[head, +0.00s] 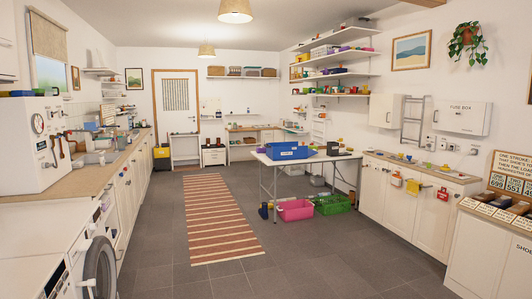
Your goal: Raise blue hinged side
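A blue crate (287,153) stands on a white folding table (313,158) in the middle right of the room, some way off from me. It has a pale label on its front. At this distance I cannot tell which of its sides is hinged or whether one is folded down. Neither of my grippers shows in the head view.
A pink crate (295,210) and a green crate (332,204) stand on the floor by the table. A dark item (334,149) sits beside the blue crate. Counters line both walls, and a washer door (100,268) stands open at left. The striped rug (220,217) and floor ahead are clear.

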